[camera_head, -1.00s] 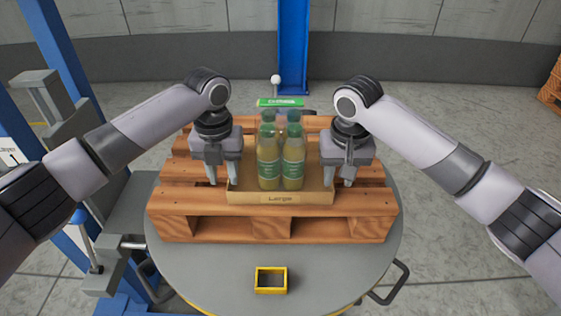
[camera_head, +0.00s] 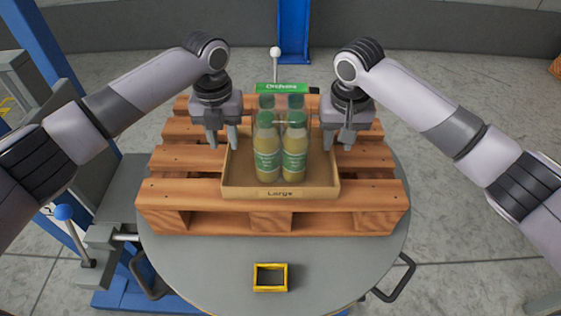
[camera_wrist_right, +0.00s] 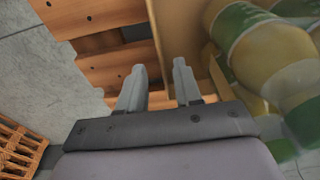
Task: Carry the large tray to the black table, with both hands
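The large tray (camera_head: 239,190) is a shallow tan box with "Large" on its front wall. It sits on the wooden pallet and holds several green-capped bottles (camera_head: 267,155). My left gripper (camera_head: 222,142) is at the tray's left side wall, with its fingers apart. My right gripper (camera_head: 339,142) is at the right side wall, also with its fingers apart. In the right wrist view, the right fingers (camera_wrist_right: 160,88) stand open with the tray wall (camera_wrist_right: 167,50) near or between them. I cannot tell whether they touch it. The black table is not seen.
The wooden pallet (camera_head: 165,190) lies on a round grey turntable (camera_head: 215,262) with side handles. A small yellow frame (camera_head: 270,278) lies at its front. A green sign (camera_head: 282,88) and a blue post (camera_head: 294,30) stand behind. Blue machine parts (camera_head: 64,212) are at the left.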

